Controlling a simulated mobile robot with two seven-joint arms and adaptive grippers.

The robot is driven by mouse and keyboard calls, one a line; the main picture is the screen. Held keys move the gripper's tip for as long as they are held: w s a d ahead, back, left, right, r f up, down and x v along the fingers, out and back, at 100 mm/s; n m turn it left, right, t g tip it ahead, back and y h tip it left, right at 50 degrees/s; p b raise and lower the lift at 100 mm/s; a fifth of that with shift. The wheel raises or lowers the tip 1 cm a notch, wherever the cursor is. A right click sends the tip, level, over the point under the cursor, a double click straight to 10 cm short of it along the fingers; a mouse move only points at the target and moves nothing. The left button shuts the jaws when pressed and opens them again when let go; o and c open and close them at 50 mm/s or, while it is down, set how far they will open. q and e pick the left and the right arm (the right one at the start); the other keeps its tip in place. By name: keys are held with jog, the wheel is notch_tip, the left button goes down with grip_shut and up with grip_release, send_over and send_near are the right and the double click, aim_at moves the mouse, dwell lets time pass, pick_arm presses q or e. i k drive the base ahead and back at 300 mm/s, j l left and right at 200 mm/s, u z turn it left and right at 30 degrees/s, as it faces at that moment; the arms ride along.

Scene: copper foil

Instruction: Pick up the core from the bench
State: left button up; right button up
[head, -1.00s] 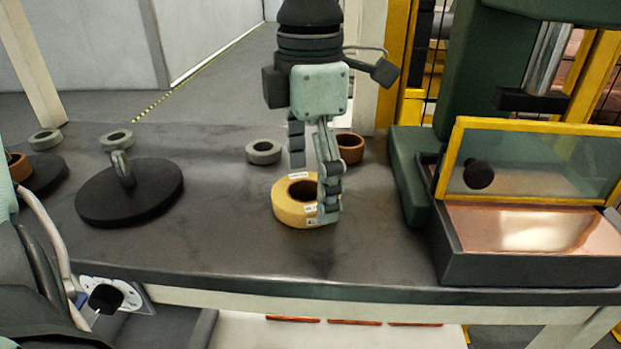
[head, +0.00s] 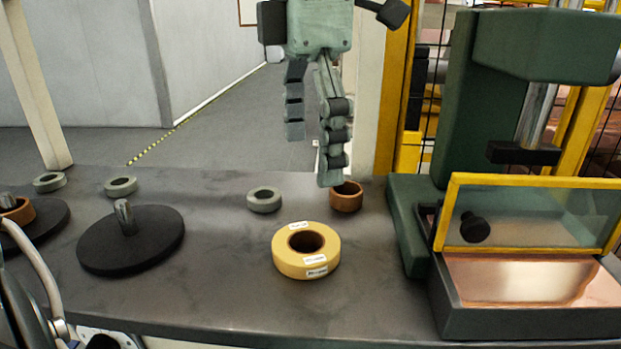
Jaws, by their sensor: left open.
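A thick yellow ring-shaped core (head: 327,254) with white labels lies flat on the dark bench (head: 225,285), its hole facing up. My left gripper (head: 312,158) hangs from the top of the head view, open, with its two fingers apart and pointing down. Nothing is between the fingers. The fingers show above and behind the yellow core, apart from it. The longer finger's tip overlaps a brown ring (head: 346,201) in the picture; I cannot tell whether they touch. My right gripper is not in view.
Grey rings lie at the back, one (head: 264,205) left of the brown ring and two farther left. A black disc with a metal peg (head: 150,250) stands at left. A green press (head: 450,110) with a yellow-framed guard (head: 530,181) stands at right. The bench around the yellow core is clear.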

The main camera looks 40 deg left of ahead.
aim_at(347, 198)
jog(key=k+l+u, duration=0.2)
jog(key=i+u, duration=0.15)
jog(key=u, duration=0.25)
jog(key=i+u, duration=0.2)
jog(key=u, duration=0.25)
jog(key=l, duration=0.05)
